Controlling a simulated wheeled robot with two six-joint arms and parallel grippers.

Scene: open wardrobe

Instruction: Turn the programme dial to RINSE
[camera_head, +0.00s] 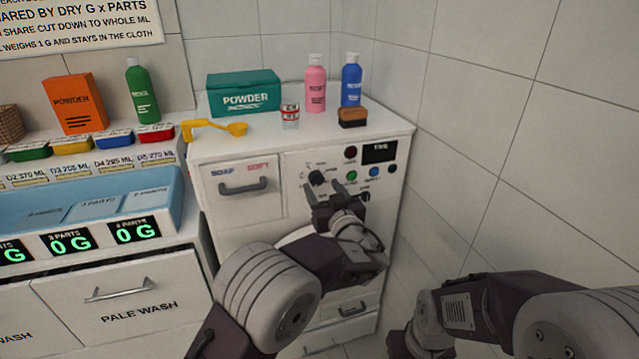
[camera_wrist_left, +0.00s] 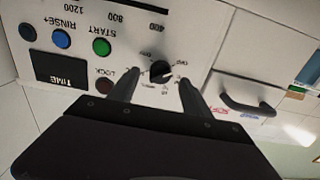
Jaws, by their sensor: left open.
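The programme dial is a small black knob (camera_head: 316,178) on the white machine's front panel. It also shows as a black dial (camera_wrist_left: 161,71) with small printed labels around it in the left wrist view, upside down. The labels and the dial's pointer are too small to read surely. My left gripper (camera_head: 325,187) is open just in front of the panel, near the dial. In the left wrist view its fingertips (camera_wrist_left: 158,86) lie on either side of the dial, with nothing visibly held between them. I cannot tell whether they touch it. My right gripper is not in view.
Near the dial are a green START button (camera_wrist_left: 101,47), a blue button (camera_wrist_left: 61,38), a dark red LOCK light (camera_wrist_left: 104,85) and a TIME display (camera_head: 379,152). A drawer handle (camera_head: 245,187) is left of the dial. Bottles and a POWDER box (camera_head: 243,93) stand on top.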

